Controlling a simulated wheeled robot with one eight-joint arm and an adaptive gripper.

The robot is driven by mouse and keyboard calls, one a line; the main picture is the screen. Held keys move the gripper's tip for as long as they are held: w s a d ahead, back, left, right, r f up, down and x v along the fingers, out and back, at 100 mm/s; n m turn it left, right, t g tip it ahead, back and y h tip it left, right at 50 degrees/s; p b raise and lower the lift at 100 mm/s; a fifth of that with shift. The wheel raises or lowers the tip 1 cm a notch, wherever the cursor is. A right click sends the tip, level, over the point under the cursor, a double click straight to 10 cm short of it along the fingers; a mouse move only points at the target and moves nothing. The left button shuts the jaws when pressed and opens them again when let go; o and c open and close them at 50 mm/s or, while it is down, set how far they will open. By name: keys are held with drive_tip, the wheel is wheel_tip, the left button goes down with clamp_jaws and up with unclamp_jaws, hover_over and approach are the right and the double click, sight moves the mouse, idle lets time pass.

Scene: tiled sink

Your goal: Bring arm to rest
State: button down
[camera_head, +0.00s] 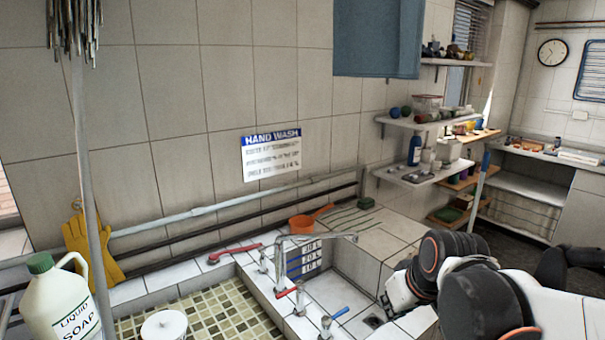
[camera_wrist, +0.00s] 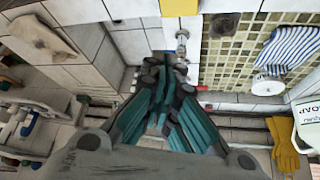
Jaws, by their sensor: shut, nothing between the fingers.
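My gripper (camera_wrist: 166,68) shows in the wrist view, its teal fingers drawn together with nothing between them. In the wrist view it is over the sink area, with a tap (camera_wrist: 182,45) just beyond the fingertips. My arm (camera_head: 470,275) reaches in from the lower right of the head view, black and white with orange rings. Its front end is beside the right part of the tiled sink. The fingers cannot be made out clearly in the head view.
The small basin (camera_head: 335,290) has a long tap (camera_head: 320,237) and red and blue handles. A soap bottle (camera_head: 60,300) and yellow gloves (camera_head: 90,245) are at left. Loaded shelves (camera_head: 425,175) stand behind my arm.

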drive_tip(key=s+d+r+m, duration=0.1)
drive_tip(key=s, duration=0.6)
drive_tip(key=s+m+t+h, duration=0.1)
drive_tip(key=s+m, duration=0.1)
drive_tip(key=s, duration=0.5)
drive_tip(key=shift+d+r, duration=0.4)
